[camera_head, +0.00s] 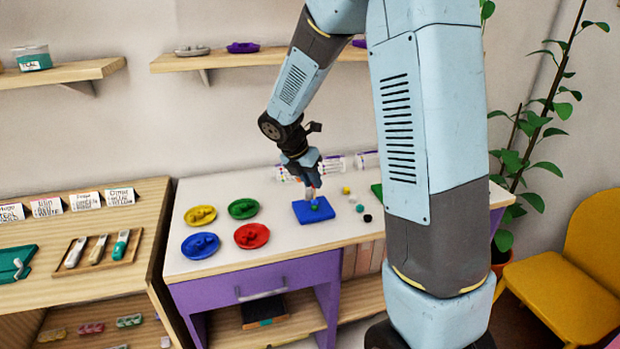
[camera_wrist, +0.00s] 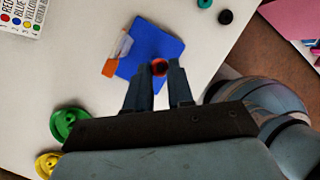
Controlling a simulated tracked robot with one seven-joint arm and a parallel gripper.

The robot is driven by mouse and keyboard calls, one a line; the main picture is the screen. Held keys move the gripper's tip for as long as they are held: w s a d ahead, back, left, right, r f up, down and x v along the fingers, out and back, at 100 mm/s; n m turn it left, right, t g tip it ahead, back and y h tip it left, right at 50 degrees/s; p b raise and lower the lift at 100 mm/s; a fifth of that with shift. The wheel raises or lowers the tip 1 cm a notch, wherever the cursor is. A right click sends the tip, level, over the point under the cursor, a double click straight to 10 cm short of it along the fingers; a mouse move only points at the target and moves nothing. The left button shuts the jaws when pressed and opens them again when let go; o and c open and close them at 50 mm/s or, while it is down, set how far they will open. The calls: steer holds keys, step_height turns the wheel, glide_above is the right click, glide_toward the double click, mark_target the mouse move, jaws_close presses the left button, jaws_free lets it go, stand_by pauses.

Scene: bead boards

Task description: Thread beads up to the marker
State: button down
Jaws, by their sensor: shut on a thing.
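The blue board (camera_head: 318,215) lies on the white tabletop; it also shows in the wrist view (camera_wrist: 165,47). My gripper (camera_head: 311,186) points down over the board. Its fingers are shut on a red bead (camera_wrist: 159,67), which shows between the fingertips with a dark middle. I cannot tell whether the bead is around a peg. An orange and pale upright piece (camera_wrist: 110,67), perhaps the marker, stands by the board's left side in the wrist view. Loose yellow (camera_head: 346,190), white (camera_head: 353,199) and black (camera_head: 367,218) beads lie to the right.
Yellow (camera_head: 200,215), green (camera_head: 243,208), red (camera_head: 251,236) and blue (camera_head: 200,245) dishes stand left of the board. A printed card (camera_wrist: 22,15) lies at the wrist view's upper left.

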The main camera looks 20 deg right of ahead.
steer(key=shift+f, duration=0.35)
steer(key=c, duration=0.9)
jaws_free()
steer(key=shift+r, duration=0.1)
steer(key=v, duration=1.3)
steer(key=shift+a+r, duration=0.15)
steer(key=shift+r, duration=0.05)
